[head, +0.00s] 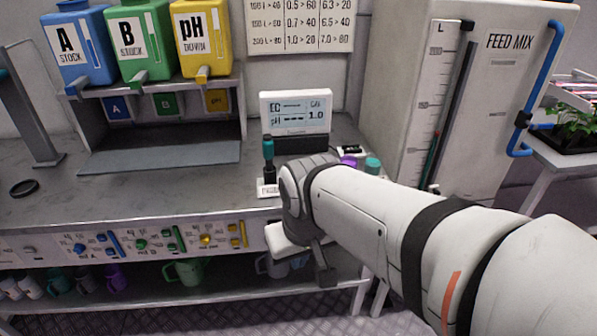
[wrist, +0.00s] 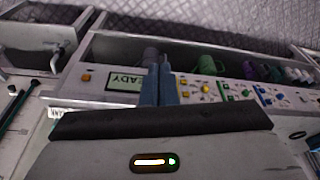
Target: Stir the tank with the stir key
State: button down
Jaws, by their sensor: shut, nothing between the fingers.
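The tank (head: 490,95) is the tall white cabinet marked FEED MIX at the right of the head view, with a level scale on its front. My gripper (wrist: 159,70) shows as two blue-grey fingers, shut together and empty, over the front control panel (wrist: 245,98) in the wrist view. A display (wrist: 125,85) reading "ADY", partly cut off, is left of the fingers. I cannot tell which key is the stir key. In the head view my arm covers the panel's right part.
Stock bottles (head: 140,38) stand on a shelf at the back left. A meter (head: 295,112) and a teal-handled probe (head: 268,150) stand on the bench near my arm. Mugs (head: 185,270) sit on the shelf below. The bench's left middle (head: 120,185) is clear.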

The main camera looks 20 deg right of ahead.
jog(key=shift+d, duration=0.1)
jog(key=w+d+f+m+t+y+b, duration=0.1)
jog(key=w+d+f+m+y+b, duration=0.15)
jog(key=w+f+b, duration=0.45)
jog(key=w+d+f+m+t+y+b, duration=0.1)
jog(key=w+d+f+m+y+b, duration=0.2)
jog(key=f, duration=0.6)
jog(key=w+d+f+m+t+h+b, duration=0.1)
jog(key=d+f+m+b, duration=0.1)
jog(key=d+f, duration=0.2)
jog(key=w+d+f+m+t+h+b, duration=0.1)
jog(key=d+f, duration=0.4)
jog(key=d, duration=0.6)
jog(key=w+d+f+m+t+h+b, duration=0.1)
jog(key=d+f+m+t+h+b, duration=0.1)
jog(key=d+f+m, duration=0.3)
jog(key=d+t+b, duration=0.1)
jog(key=d, duration=0.2)
jog(key=shift+w+f+b, duration=0.15)
jog(key=shift+w+b, duration=0.05)
jog(key=shift+b, duration=0.1)
jog(key=shift+w+d, duration=0.1)
